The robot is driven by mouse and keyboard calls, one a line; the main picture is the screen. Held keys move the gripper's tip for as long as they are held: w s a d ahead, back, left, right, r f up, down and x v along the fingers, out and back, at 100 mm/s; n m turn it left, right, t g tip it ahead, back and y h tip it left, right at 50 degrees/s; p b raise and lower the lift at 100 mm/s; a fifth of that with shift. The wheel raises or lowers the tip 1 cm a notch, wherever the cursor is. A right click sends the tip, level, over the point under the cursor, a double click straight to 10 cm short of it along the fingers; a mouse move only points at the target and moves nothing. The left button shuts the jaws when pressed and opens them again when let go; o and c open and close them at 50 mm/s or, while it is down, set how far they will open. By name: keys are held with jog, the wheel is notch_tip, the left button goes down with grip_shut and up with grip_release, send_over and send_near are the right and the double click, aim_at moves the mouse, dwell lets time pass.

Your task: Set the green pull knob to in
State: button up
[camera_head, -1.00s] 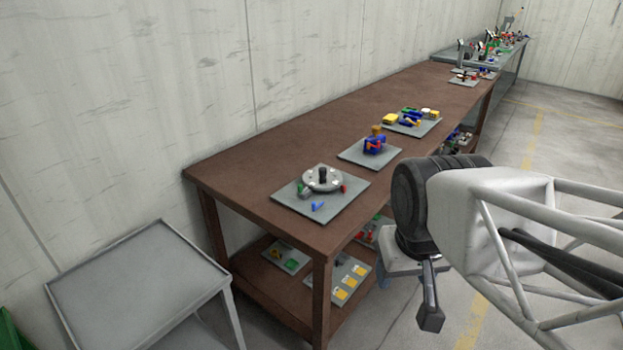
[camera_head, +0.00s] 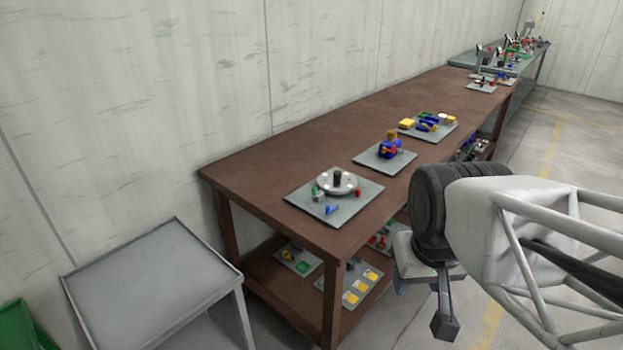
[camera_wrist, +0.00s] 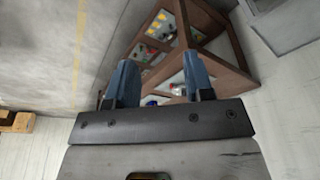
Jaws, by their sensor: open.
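My gripper (camera_wrist: 160,62) shows two blue fingers standing apart with nothing between them. In the head view it is mostly hidden behind my arm, to the right of the brown workbench (camera_head: 300,118) and over the floor. I cannot clearly make out a green pull knob. A small green part (camera_head: 314,189) shows at the left of the nearest grey board, beside a round grey disc (camera_head: 337,182). Another green piece (camera_head: 303,267) lies on a board on the lower shelf. Both are too small to identify, and my gripper is apart from both.
More boards line the bench, one with a blue device (camera_head: 390,146) and one with yellow and blue parts (camera_head: 427,125). A grey tray table (camera_head: 150,285) stands at the left front. A farther bench (camera_head: 525,66) stands behind. Open floor lies right of the bench.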

jog(key=shift+g, duration=0.3)
jog(key=w+r, duration=0.1)
jog(key=w, duration=0.4)
jog(key=w+a+r, duration=0.1)
jog(key=w, duration=0.4)
jog(key=w+r, duration=0.1)
jog(key=w, duration=0.4)
jog(key=shift+w+a, duration=0.15)
jog(key=shift+a, duration=0.15)
jog(key=g, duration=0.2)
send_over(314, 188)
notch_tip(314, 188, down, 17)
jog(key=shift+r, duration=0.1)
jog(key=shift+f, duration=3.9)
